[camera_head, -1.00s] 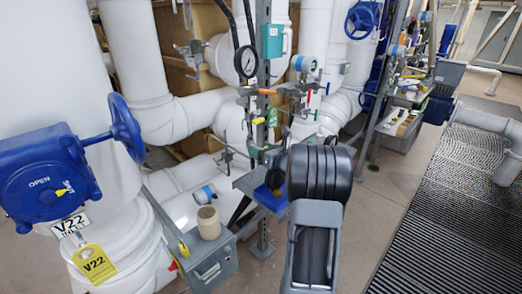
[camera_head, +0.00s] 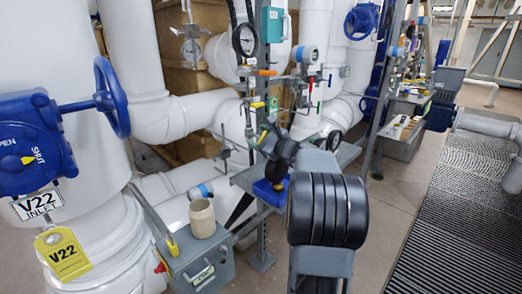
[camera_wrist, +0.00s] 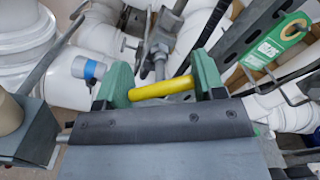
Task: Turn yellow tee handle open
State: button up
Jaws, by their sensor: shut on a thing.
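The yellow tee handle (camera_wrist: 163,87) lies as a short bar across the middle of the wrist view. My gripper (camera_wrist: 163,79) is shut on it, with one green fingertip at each end of the bar. In the head view my gripper (camera_head: 270,140) is at the pipe rack, at the end of my dark arm. A small yellow piece shows at its tip there, but most of the handle is hidden.
An orange handle (camera_head: 266,72), a gauge (camera_head: 244,40) and another small yellow handle (camera_head: 257,104) are close above. A blue bin (camera_head: 270,192) is below. A grey toolbox (camera_head: 200,262) with a beige cup (camera_head: 202,218) stands left. Black floor grating (camera_head: 455,210) is clear at right.

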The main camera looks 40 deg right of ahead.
jog(key=n+b, duration=0.3)
jog(key=b, duration=0.1)
jog(key=n+b, duration=0.2)
jog(key=b, duration=0.1)
jog(key=shift+f+n, duration=0.3)
jog(key=shift+f, duration=0.05)
jog(key=n+b, duration=0.3)
jog(key=shift+r, duration=0.2)
jog(key=shift+r+n+b, duration=0.1)
jog(key=shift+n+b, duration=0.2)
jog(key=shift+b, duration=0.15)
jog(key=o, duration=0.9)
jog(key=s, duration=0.4)
jog(key=s+d+p, duration=0.1)
jog(key=s, duration=0.4)
jog(key=s+d+p, duration=0.1)
jog(key=s, duration=0.3)
jog(key=shift+s+d, duration=0.25)
jog(key=shift+s, duration=0.1)
